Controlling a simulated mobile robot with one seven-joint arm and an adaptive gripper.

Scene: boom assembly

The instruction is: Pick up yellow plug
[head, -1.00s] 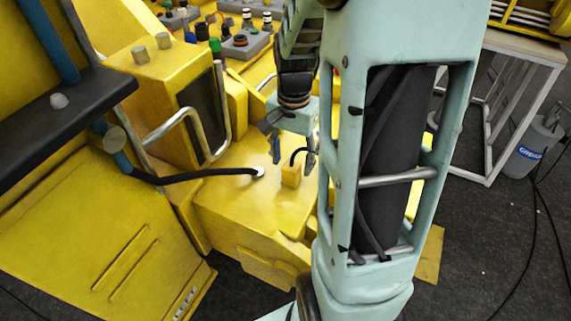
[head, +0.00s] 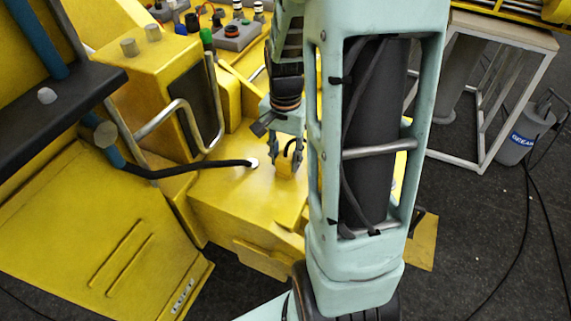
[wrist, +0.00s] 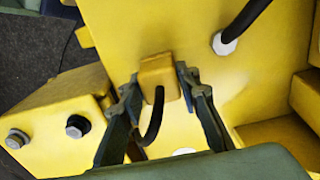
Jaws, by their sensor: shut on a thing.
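The yellow plug (head: 286,170) is a small block on the yellow machine's flat top (head: 232,195), with a short black cable curving from it. In the wrist view the plug (wrist: 160,72) sits between the two dark fingers of my gripper (wrist: 159,85). One finger is on each side of it, and my gripper is shut on it. In the head view my gripper (head: 284,160) points down over the plug and partly covers it. I cannot tell whether the plug is clear of the surface.
A black hose with a white end (head: 252,163) meets the yellow top left of the plug. A bent metal handrail (head: 180,104) stands further left. Behind are grey boxes with connectors (head: 240,36).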

